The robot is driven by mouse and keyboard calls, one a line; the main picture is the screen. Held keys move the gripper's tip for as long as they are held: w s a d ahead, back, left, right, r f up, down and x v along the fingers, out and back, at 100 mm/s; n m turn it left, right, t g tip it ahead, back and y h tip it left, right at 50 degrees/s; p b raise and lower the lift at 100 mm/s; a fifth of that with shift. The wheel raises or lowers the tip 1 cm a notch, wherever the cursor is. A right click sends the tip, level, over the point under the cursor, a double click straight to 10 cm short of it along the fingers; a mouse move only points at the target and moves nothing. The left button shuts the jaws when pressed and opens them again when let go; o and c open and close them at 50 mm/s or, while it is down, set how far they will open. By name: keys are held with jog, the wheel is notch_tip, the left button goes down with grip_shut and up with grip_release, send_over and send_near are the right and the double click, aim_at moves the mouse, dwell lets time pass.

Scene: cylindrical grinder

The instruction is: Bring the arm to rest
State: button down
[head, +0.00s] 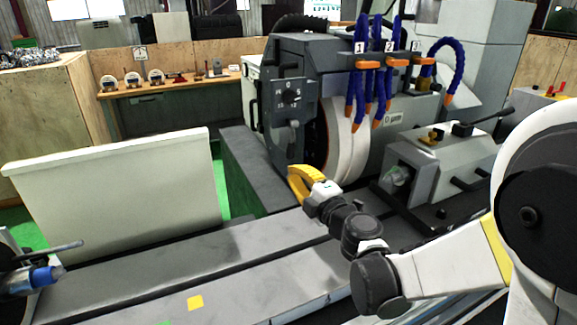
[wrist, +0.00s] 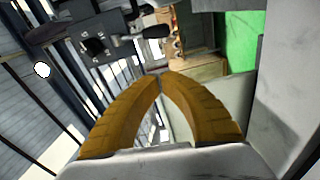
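My gripper (head: 297,184) has yellow fingers and is in the middle of the head view, in front of the grinding wheel (head: 346,150) and above the machine's grey table. My white and dark arm (head: 440,272) reaches in from the right. In the wrist view my gripper (wrist: 160,76) shows its two ribbed fingers curving together, with their tips meeting and nothing visible between them. Whether the fingers touch the machine cannot be told.
The grinder's control panel (head: 290,97) with a knob and lever stands just behind my gripper. Blue coolant hoses (head: 370,75) hang over the wheel. A grey workhead (head: 440,165) is at right. A pale guard panel (head: 115,185) stands left. The table (head: 200,265) carries a yellow square.

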dwell(0.3)
jog(key=s+d+r+m+h, duration=0.2)
jog(key=s+d+m+h, duration=0.25)
jog(key=d+m, duration=0.4)
jog(key=s+d+r+m+h, duration=0.35)
jog(key=d+m+h, duration=0.3)
jog(key=d, duration=0.25)
jog(key=s+f+m+g+y, duration=0.1)
jog(key=s+f+m+g, duration=0.1)
jog(key=s, duration=0.5)
jog(key=s+a+f+m+g+y, duration=0.1)
jog(key=s+f+m+g, duration=0.2)
jog(key=s+f, duration=0.3)
jog(key=s+a+f+m+g+y, duration=0.1)
jog(key=s+f+g, duration=0.3)
jog(key=s, duration=0.4)
jog(key=shift+a+f+m, duration=0.25)
jog(key=shift+f+m, duration=0.1)
jog(key=shift+m, duration=0.35)
